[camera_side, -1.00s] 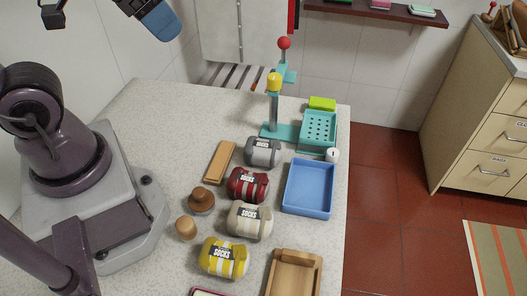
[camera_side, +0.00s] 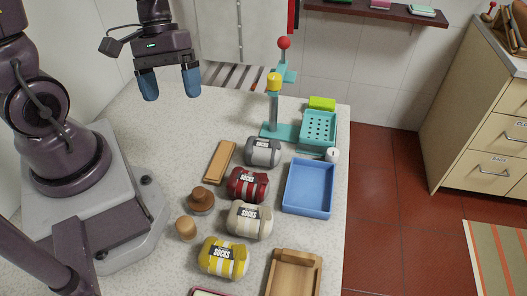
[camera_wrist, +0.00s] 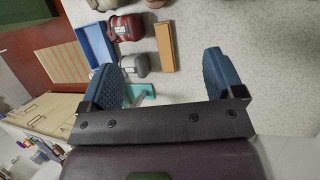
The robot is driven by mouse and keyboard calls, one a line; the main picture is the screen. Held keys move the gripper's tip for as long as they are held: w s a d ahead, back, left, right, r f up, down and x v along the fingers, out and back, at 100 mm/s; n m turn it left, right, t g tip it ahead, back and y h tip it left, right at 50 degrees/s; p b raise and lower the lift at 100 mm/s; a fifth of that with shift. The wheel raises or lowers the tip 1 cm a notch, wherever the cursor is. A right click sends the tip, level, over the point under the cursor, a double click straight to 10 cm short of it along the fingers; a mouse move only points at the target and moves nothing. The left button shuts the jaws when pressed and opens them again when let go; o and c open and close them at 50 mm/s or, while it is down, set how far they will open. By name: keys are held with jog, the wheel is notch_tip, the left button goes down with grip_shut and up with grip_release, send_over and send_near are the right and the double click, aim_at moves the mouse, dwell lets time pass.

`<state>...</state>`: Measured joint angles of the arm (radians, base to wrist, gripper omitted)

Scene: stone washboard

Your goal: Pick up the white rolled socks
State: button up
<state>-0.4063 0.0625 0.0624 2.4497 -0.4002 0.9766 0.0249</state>
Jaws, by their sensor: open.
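The white rolled socks (camera_side: 249,220), a cream roll with a dark label reading SOCKS, lie on the speckled counter between the red socks (camera_side: 248,184) and the yellow socks (camera_side: 223,257). My gripper (camera_side: 171,84) is open and empty, with blue fingertips, high above the back left of the counter and well away from the white socks. In the wrist view my gripper (camera_wrist: 166,78) shows its two blue fingers spread apart. The red and grey socks show there, and pale shapes at the top edge are cut off.
Grey socks (camera_side: 262,152) lie behind the red ones. A blue tray (camera_side: 329,190) is to the right, and a teal stand (camera_side: 283,131) is behind. A wooden block (camera_side: 220,162), brown knobs (camera_side: 201,200) and a wooden tray (camera_side: 275,283) are nearby. The back left counter is clear.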

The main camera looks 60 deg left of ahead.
aim_at(248, 142)
jog(key=w+f+n+t+h, duration=0.1)
jog(key=f+n+t+h, duration=0.1)
jog(key=f+n, duration=0.2)
jog(key=w+a+f+n+t+h, duration=0.1)
jog(key=f+n+t+h, duration=0.1)
jog(key=f+n, duration=0.3)
jog(key=f+n+t+h, duration=0.2)
jog(key=f+n+t, duration=0.2)
jog(key=n, duration=0.3)
jog(key=shift+w+a+f+n+h, duration=0.25)
jog(key=shift+w+n+h, duration=0.05)
jog(key=shift+w, duration=0.1)
jog(key=shift+w+a+f+n+t+y, duration=0.2)
jog(key=shift+w+a+n+t+y, duration=0.5)
jog(key=shift+w+a+n+t, duration=0.35)
jog(key=shift+w+t+y, duration=0.25)
jog(key=shift+w+y, duration=0.05)
jog(key=shift+w, duration=0.1)
jog(key=shift+w+d, duration=0.15)
jog(key=shift+w, duration=0.2)
jog(key=x, duration=1.2)
jog(key=shift+d+r, duration=0.1)
jog(key=shift+d, duration=0.1)
jog(key=shift+c, duration=0.2)
jog(key=c, duration=1.1)
